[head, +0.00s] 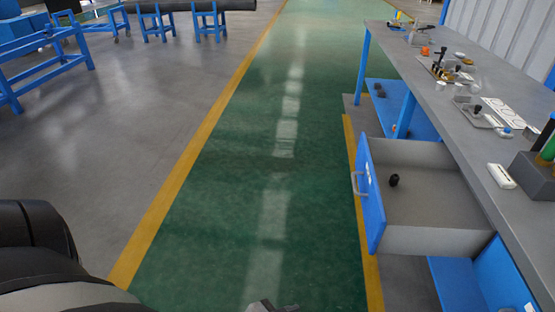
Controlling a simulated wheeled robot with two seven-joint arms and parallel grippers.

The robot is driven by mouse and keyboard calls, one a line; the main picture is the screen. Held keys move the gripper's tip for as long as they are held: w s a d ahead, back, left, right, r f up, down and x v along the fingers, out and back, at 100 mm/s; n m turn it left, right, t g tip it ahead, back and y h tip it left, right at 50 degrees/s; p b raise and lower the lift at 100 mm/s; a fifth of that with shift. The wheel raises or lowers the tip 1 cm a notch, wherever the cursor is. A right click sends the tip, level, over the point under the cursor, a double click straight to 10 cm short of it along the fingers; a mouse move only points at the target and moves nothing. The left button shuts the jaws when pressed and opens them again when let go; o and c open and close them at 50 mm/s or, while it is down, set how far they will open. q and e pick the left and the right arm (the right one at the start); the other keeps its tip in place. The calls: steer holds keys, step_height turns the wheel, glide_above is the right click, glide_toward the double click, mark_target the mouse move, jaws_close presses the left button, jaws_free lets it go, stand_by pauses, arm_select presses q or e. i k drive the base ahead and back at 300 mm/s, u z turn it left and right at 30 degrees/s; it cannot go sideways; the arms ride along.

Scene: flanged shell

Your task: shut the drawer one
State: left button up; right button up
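The drawer (430,241) is pulled out from the long grey workbench on the right and stands open over the floor. Its blue front (371,203) carries a pale handle (357,183) and faces left toward the green lane. A small black object (394,180) lies inside the drawer near the front. Part of my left arm shows at the lower left, well away from the drawer. A small grey part shows at the bottom edge, but I cannot tell what it is. I can make out neither gripper's fingers, and nothing of mine touches the drawer.
The workbench top (440,97) holds several tools, parts and a white box (501,176). A blue lower shelf (395,104) is beyond the drawer. The green lane (240,190) left of the drawer is clear. Blue racks (60,60) stand at the far left.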

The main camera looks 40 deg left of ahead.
mark_target(432, 209)
steer(key=u, duration=0.55)
steer(key=k, duration=0.85)
steer(key=u, duration=3.2)
steer(key=i, duration=0.1)
steer(key=z, duration=2.55)
steer(key=i, duration=0.85)
steer(key=z, duration=1.1)
steer(key=i, duration=0.85)
steer(key=z, duration=0.2)
